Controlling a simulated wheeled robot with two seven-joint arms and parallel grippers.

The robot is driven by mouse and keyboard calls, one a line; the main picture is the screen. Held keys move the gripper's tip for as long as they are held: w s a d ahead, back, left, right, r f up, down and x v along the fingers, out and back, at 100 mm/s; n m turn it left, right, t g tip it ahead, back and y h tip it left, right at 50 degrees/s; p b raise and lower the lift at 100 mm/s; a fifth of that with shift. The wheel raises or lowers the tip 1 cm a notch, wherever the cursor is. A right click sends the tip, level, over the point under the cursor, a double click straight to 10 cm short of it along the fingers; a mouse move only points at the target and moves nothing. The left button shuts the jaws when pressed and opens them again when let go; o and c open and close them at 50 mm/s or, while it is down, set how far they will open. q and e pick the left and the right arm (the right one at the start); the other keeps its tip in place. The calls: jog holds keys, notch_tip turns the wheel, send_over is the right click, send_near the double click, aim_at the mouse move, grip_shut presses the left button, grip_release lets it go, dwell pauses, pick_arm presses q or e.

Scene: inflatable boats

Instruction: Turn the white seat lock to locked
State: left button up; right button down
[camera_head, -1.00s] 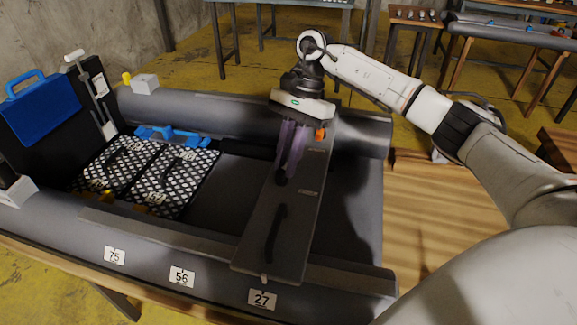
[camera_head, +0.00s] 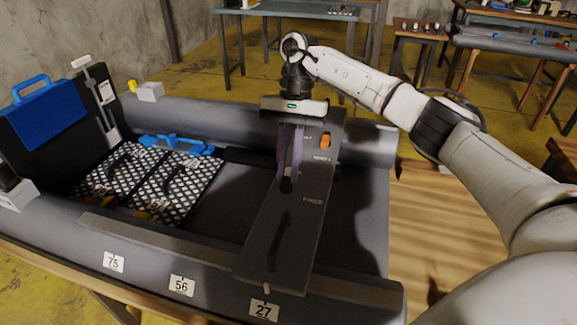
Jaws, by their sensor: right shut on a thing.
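A dark seat board (camera_head: 304,232) lies across the grey inflatable boat. It carries printed words, one of which seems to read "FIXED". A small pale tab (camera_head: 267,288) shows at its near end; I cannot tell whether this is the white seat lock. An orange knob (camera_head: 325,141) sits near its far end. My right gripper (camera_head: 288,178) points down over the far half of the board. Its purplish fingers are close together on a small dark piece, and they hide most of it. A dark handle (camera_head: 281,240) lies nearer on the board.
Patterned black panels (camera_head: 150,182), a blue clamp-like part (camera_head: 176,144) and a blue case (camera_head: 45,112) are at the left. Number cards, including 27 (camera_head: 264,310), mark the near tube (camera_head: 150,243). Bare wooden tabletop (camera_head: 430,225) shows at right.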

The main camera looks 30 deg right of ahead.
jog(key=c, duration=1.7)
grip_release()
jog(key=shift+r, duration=0.1)
jog(key=p+v, duration=0.2)
jog(key=v, duration=0.8)
